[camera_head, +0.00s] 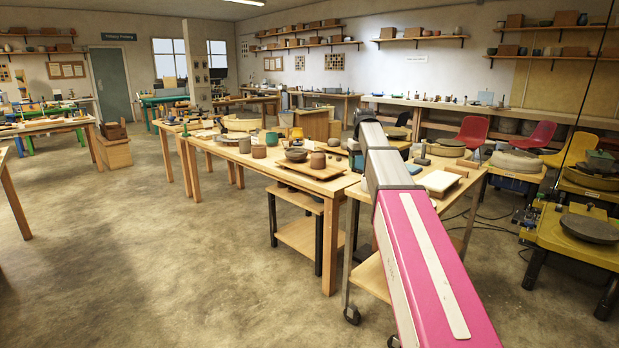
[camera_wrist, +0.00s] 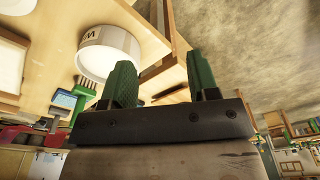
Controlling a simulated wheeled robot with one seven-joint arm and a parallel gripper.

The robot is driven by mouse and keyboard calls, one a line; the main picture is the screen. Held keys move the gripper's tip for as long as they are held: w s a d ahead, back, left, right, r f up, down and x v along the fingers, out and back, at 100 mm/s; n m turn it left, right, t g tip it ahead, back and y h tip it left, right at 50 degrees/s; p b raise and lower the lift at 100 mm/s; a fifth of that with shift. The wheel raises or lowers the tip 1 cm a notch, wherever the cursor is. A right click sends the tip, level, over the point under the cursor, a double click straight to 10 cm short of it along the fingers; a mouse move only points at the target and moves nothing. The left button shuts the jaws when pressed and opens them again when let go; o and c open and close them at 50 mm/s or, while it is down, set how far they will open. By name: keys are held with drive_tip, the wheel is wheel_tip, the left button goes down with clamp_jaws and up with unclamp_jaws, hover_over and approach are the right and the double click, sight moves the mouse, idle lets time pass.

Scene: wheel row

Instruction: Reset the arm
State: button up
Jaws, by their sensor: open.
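My gripper (camera_wrist: 162,88) shows in the wrist view with its two green fingers apart and nothing between them. A white round container (camera_wrist: 110,50) on a wooden surface lies beyond the left finger; I cannot tell the gap between them. In the head view my pink and grey arm reaches forward from the lower right over the worktables. The gripper itself cannot be made out in the head view.
A long wooden table (camera_head: 335,187) with cups and bowls stands left of my arm. A wheeled table (camera_head: 455,190) is under and right of it. Yellow pottery wheels (camera_head: 580,240) line the right. Open concrete floor (camera_head: 200,270) lies to the left.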

drive_tip(key=s+f+m, duration=0.1)
drive_tip(key=s+f, duration=0.6)
drive_tip(key=f, duration=0.4)
drive_tip(key=s+f, duration=0.6)
drive_tip(key=f, duration=0.5)
drive_tip(key=s+f+m+g, duration=0.1)
drive_tip(key=s+f, duration=1.5)
drive_tip(key=s, duration=0.4)
drive_tip(key=shift+a+f+m, duration=0.15)
drive_tip(key=shift+f+m, duration=0.15)
drive_tip(key=shift+f, duration=0.05)
